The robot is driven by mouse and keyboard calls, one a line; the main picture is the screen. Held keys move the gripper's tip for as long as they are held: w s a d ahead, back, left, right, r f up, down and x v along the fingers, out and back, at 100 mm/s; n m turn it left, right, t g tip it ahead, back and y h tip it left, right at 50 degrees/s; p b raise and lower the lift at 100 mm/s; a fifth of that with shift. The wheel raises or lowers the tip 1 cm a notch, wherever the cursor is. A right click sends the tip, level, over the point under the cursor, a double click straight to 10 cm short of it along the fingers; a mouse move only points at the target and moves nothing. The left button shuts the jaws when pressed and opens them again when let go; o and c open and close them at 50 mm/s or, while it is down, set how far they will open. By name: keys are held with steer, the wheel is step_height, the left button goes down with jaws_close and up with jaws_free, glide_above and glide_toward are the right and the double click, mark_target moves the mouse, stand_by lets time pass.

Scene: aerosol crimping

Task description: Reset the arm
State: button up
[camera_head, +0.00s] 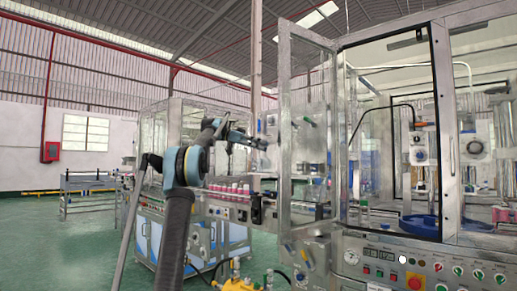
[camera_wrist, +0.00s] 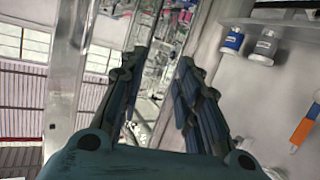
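My arm rises in the lower middle of the head view and bends to the right at its blue-grey joint. My gripper (camera_head: 262,143) is held out in the air, in front of the glass-walled machine (camera_head: 312,130) in that view. In the wrist view the two dark fingers of my gripper (camera_wrist: 161,62) stand apart. I see nothing held between them.
An open framed door (camera_head: 283,120) stands right of my gripper. A row of pink-and-white cans (camera_head: 230,188) sits on the conveyor below. A control panel (camera_head: 425,268) is at lower right. Green floor (camera_head: 70,245) is clear at left.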

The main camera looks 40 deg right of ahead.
steer(key=shift+w+d, duration=0.15)
steer(key=shift+w, duration=0.2)
stand_by(0.5)
steer(key=s+a+f+n+t+y, duration=0.1)
steer(key=a+f+n+t, duration=0.3)
steer(key=a+f+n, duration=0.65)
steer(key=s+a+f+n+t, duration=0.1)
steer(key=a+f+n+t, duration=0.4)
steer(key=a+f, duration=1.1)
steer(key=s+a+f+n+t+y, duration=0.1)
steer(key=s+a+f+n, duration=0.3)
steer(key=a+f, duration=0.6)
steer(key=s+a+f+n+t+y, duration=0.2)
steer(key=s+a+f, duration=0.5)
steer(key=a+f, duration=0.4)
steer(key=s+a+f+n+t+y, duration=0.2)
steer(key=s+a+f+n+y, duration=0.2)
steer(key=a+f, duration=0.7)
steer(key=s+f+n, duration=0.1)
steer(key=s+n, duration=0.1)
steer(key=n, duration=0.1)
steer(key=shift+s+a, duration=0.2)
steer(key=shift+s, duration=0.15)
